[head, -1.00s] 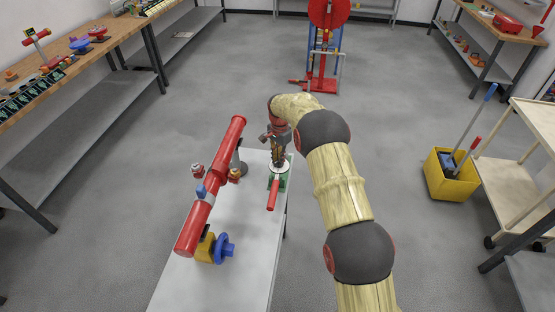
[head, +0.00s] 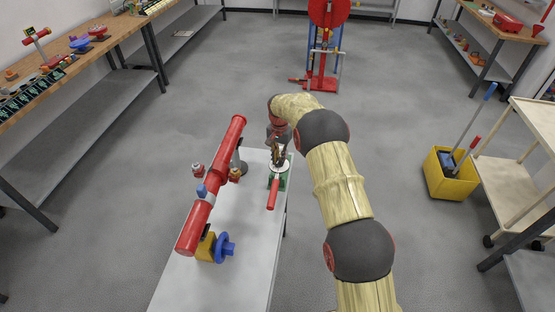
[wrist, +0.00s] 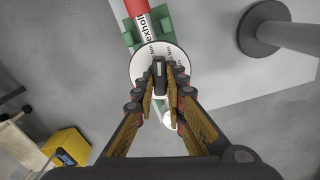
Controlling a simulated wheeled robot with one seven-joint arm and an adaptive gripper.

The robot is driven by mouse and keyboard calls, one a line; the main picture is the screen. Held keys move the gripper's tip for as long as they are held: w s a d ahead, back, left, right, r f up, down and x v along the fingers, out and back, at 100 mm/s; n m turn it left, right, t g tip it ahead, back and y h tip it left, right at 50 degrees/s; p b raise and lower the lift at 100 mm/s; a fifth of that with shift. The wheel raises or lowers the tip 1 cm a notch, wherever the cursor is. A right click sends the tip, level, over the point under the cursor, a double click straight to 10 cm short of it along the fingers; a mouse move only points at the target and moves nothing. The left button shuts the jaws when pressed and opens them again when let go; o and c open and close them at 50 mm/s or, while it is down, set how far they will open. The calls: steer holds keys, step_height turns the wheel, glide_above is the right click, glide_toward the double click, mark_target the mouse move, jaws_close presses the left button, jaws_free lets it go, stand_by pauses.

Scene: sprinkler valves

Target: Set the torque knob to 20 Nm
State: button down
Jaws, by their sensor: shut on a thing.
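The torque tool with a red handle (head: 273,194) lies in a green holder (head: 283,180) at the far right corner of the white table. Its white dial (wrist: 139,66) has small markings, partly hidden by my fingers and too small to read. The black torque knob (wrist: 159,67) stands at the dial's middle, between my fingertips. My gripper (wrist: 160,88) points down over the dial and is shut on the knob. It also shows from above in the head view (head: 278,157). The number the knob points to cannot be told.
A red pipe (head: 212,185) with a blue-handled yellow valve (head: 212,247) runs along the table's left side. A grey post foot (wrist: 262,27) stands near the holder. The white table top (head: 240,275) is clear at the front. A yellow bucket (head: 450,176) is on the floor at right.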

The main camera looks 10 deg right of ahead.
mark_target(279, 160)
steer(key=shift+n, duration=1.2)
steer(key=shift+n, duration=0.7)
steer(key=c, duration=1.7)
jaws_free()
steer(key=shift+c, duration=0.2)
steer(key=shift+r+p, duration=1.75)
steer(key=shift+r, duration=1.25)
